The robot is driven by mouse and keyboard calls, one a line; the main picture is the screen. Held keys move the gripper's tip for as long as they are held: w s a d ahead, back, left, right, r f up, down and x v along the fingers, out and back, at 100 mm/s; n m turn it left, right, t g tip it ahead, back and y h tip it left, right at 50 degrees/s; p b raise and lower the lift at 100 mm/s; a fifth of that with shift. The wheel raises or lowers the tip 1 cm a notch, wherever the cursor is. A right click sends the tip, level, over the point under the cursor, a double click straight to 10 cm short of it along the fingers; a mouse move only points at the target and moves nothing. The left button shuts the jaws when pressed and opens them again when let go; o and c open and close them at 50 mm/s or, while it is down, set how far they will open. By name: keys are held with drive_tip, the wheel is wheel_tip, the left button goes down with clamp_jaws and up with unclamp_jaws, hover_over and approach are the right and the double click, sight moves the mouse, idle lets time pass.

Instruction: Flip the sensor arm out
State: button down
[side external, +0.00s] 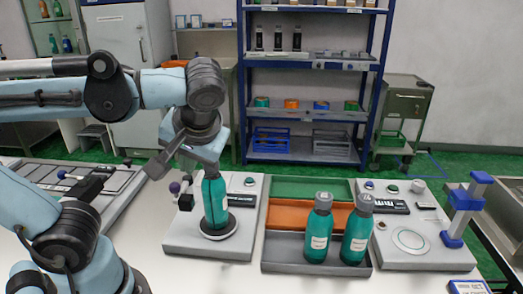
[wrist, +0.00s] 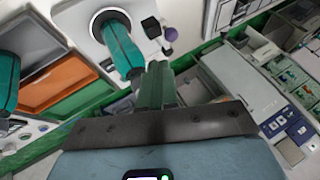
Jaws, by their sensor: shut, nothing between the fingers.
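No part is clearly marked as the sensor arm. A blue and grey post with a jutting head (side external: 467,210) stands at the right end of the right-hand machine (side external: 405,250). The left-hand machine (side external: 190,243) has a purple knob (side external: 174,188) beside a small black box; the knob also shows in the wrist view (wrist: 171,34). A teal bottle (side external: 214,205) stands upright on that machine's round plate, and it shows in the wrist view (wrist: 121,45). My gripper (wrist: 157,70) is shut and empty, close to the bottle's top; contact cannot be told.
Two teal bottles (side external: 318,235) (side external: 356,238) stand in the grey front section of a tray (side external: 285,253) between the machines. Its orange (side external: 285,218) and green (side external: 300,187) sections look empty. A blue shelf rack (side external: 240,100) and a green cabinet (side external: 407,100) stand behind.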

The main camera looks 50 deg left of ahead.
sight(176, 189)
drive_tip(key=x, duration=1)
drive_tip(key=shift+s+a, duration=0.2)
drive_tip(key=shift+s, duration=0.25)
idle(0.4)
drive_tip(key=shift+s+a, duration=0.2)
drive_tip(key=shift+s, duration=0.15)
drive_tip(key=s+a+m+t, duration=0.1)
drive_tip(key=s+a, duration=0.3)
drive_tip(key=a, duration=0.6)
drive_tip(key=shift+m, duration=0.3)
drive_tip(key=shift+w+a, duration=0.1)
idle(0.5)
